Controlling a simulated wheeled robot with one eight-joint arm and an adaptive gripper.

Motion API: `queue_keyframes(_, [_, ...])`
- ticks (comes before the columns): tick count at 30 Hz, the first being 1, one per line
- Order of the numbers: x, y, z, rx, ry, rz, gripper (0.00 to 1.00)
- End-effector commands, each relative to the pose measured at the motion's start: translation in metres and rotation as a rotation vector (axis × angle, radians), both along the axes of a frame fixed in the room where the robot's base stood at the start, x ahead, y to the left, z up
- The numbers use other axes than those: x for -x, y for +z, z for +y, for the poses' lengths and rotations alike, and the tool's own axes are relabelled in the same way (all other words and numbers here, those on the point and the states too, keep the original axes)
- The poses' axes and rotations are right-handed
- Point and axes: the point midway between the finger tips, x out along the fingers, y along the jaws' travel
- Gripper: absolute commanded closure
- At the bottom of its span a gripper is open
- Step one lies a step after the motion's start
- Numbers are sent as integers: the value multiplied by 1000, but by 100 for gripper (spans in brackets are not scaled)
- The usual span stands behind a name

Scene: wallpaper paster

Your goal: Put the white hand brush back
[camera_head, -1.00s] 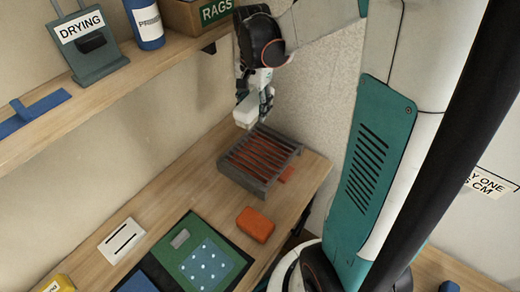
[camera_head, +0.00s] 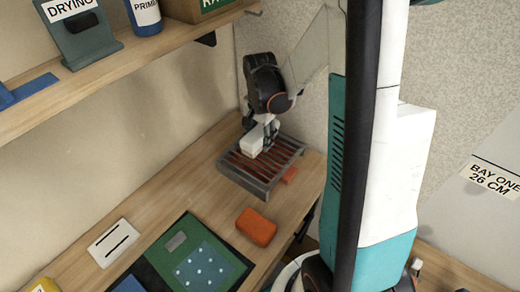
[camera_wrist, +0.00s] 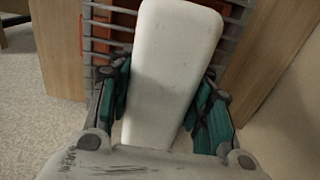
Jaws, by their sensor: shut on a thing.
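The white hand brush (camera_head: 253,143) is in my gripper (camera_head: 268,124), low at the far left part of a grey rack with red-orange slats (camera_head: 262,170). In the wrist view the brush (camera_wrist: 172,60) is a long white block between the two teal-padded fingers of my gripper (camera_wrist: 163,95). The rack (camera_wrist: 103,45) shows behind it there. I cannot tell whether the brush touches the slats. Its underside is hidden.
A green mat (camera_head: 215,240) and a white slotted plate (camera_head: 115,242) lie on the bench. A wooden shelf (camera_head: 120,65) hangs above left.

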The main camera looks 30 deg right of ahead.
Motion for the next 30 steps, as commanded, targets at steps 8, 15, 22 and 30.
queue_keyframes(8, [0, -30, 0, 0, 0, 0, 79])
queue_keyframes(15, [0, -44, 0, 0, 0, 0, 79])
queue_keyframes(22, [0, -46, 0, 0, 0, 0, 79])
queue_keyframes(30, [0, -46, 0, 0, 0, 0, 35])
